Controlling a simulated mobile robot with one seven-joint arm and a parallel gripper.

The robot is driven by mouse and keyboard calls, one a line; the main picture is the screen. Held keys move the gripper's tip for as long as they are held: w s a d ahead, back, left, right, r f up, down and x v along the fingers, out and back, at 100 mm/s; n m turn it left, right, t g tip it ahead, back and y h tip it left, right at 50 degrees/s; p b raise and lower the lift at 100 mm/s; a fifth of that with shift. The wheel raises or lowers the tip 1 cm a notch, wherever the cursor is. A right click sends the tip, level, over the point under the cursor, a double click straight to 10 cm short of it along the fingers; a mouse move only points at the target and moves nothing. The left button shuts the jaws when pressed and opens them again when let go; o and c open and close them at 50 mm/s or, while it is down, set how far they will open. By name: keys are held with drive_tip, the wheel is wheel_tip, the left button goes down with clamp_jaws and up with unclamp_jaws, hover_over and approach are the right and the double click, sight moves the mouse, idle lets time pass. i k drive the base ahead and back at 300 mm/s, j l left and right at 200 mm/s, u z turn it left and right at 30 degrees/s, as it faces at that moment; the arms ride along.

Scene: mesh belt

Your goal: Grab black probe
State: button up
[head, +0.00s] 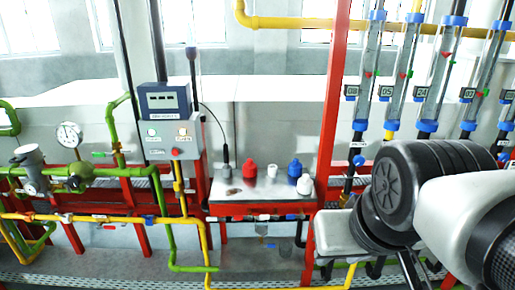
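A black stick-shaped probe (193,65) stands upright at the top right of the meter box, in the head view. A thin black cable runs from beside the box down toward a second dark, slim probe (226,158), which stands upright on the small bench. I cannot tell which of the two is the black probe. My arm (420,190) comes in from the right, well apart from both. My gripper's fingers cannot be made out at the arm's lower end, so its opening does not show. I see nothing held.
The meter box (165,102) sits on a grey control box (174,135). The bench (262,190) bears red, blue and white bottles. A red post (330,130) stands between the bench and my arm. Green and yellow pipes (205,245) cross in front; glass flow tubes (403,70) hang at right.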

sight(226, 153)
drive_tip(key=i+j, duration=0.15)
drive_tip(key=j, duration=0.15)
drive_tip(key=i+j+z, duration=0.1)
drive_tip(key=j, duration=0.2)
drive_tip(key=i+j, duration=0.1)
drive_tip(key=j, duration=0.2)
drive_tip(key=i+j+z, duration=0.1)
drive_tip(key=j, duration=0.25)
drive_tip(key=i+j, duration=0.3)
drive_tip(key=i+j+z, duration=0.1)
drive_tip(key=i+j, duration=0.2)
drive_tip(key=j, duration=0.25)
drive_tip(key=i+j, duration=0.3)
drive_tip(key=i+j+z, duration=0.05)
drive_tip(key=j, duration=0.05)
